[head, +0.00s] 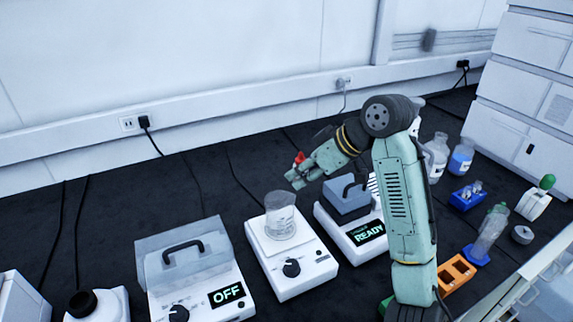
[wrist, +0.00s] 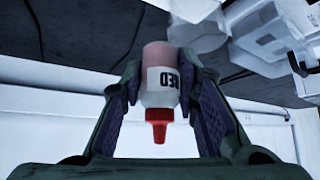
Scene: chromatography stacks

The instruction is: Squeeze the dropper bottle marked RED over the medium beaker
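The dropper bottle (wrist: 160,100) marked RED sits between the two fingers of my gripper (wrist: 160,85) in the wrist view, with pads against both sides. It has a pale body and a red cap with a nozzle. In the head view its red cap (head: 299,157) shows above my gripper (head: 297,178), pointing up, while the body is mostly hidden. A clear glass beaker (head: 281,222) stands on a white stirrer plate (head: 292,262). It looks empty. My gripper is held up, above and slightly right of the beaker's rim in the picture.
A device reading READY (head: 368,235) stands right of the stirrer, partly behind my arm. A covered device reading OFF (head: 227,294) stands to the left. Bottles (head: 461,157), a blue rack (head: 467,198) and an orange rack (head: 456,272) stand at the right.

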